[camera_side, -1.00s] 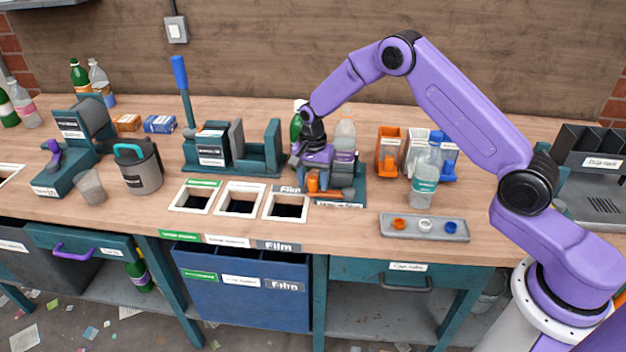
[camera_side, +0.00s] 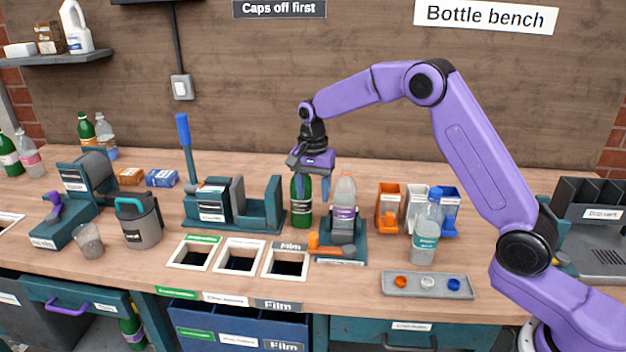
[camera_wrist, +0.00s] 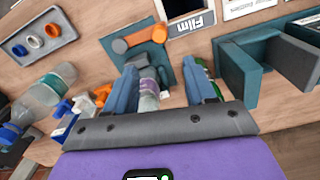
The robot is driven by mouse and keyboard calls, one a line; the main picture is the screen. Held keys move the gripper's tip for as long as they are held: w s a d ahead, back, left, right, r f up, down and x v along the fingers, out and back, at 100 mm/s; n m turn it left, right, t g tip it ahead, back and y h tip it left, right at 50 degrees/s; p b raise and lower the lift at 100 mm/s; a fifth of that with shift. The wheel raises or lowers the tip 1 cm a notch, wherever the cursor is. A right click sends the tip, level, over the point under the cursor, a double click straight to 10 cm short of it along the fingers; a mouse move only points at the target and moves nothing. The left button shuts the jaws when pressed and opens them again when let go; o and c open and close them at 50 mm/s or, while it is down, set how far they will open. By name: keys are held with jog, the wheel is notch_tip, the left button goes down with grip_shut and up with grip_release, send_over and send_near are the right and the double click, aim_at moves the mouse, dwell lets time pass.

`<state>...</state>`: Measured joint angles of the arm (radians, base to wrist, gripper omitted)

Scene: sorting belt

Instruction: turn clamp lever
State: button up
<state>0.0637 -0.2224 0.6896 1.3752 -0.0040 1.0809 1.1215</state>
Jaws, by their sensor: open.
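The clamp (camera_side: 342,254) is a dark teal fixture on the bench with a grey block. Its lever (camera_side: 328,249) is orange and points left in the side view. The lever also shows near the top of the wrist view (camera_wrist: 138,39), beyond my fingertips. A clear bottle (camera_side: 344,192) with a purple-grey label stands at the clamp. My gripper (camera_side: 312,190) is open and empty, pointing down, raised above the lever and apart from it. In the wrist view its two blue-grey fingers (camera_wrist: 162,82) are spread, with part of the bottle between them.
A green bottle (camera_side: 301,206) stands close behind and left of the clamp. A teal fixture (camera_side: 258,218) is further left. Bench openings (camera_side: 286,250) lie left of the lever. A cap tray (camera_side: 427,295) and a blue-capped bottle (camera_side: 425,240) are to the right.

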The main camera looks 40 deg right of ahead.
jog(key=shift+r, duration=1.45)
jog(key=s+a+r+n, duration=0.25)
jog(key=s+n, duration=0.35)
jog(key=s, duration=0.4)
jog(key=s+a+r+n, duration=0.2)
jog(key=s+a+n, duration=0.25)
jog(key=s, duration=0.45)
jog(key=s+d+f+n, duration=0.1)
jog(key=s+d+n, duration=0.1)
jog(key=s+n, duration=0.2)
jog(key=s+d+f+n, duration=0.1)
jog(key=s+d+n, duration=0.2)
jog(key=s, duration=0.8)
jog(key=s+d+n, duration=0.3)
jog(key=s+n, duration=0.3)
jog(key=s, duration=0.1)
jog(key=shift+s+f, duration=0.4)
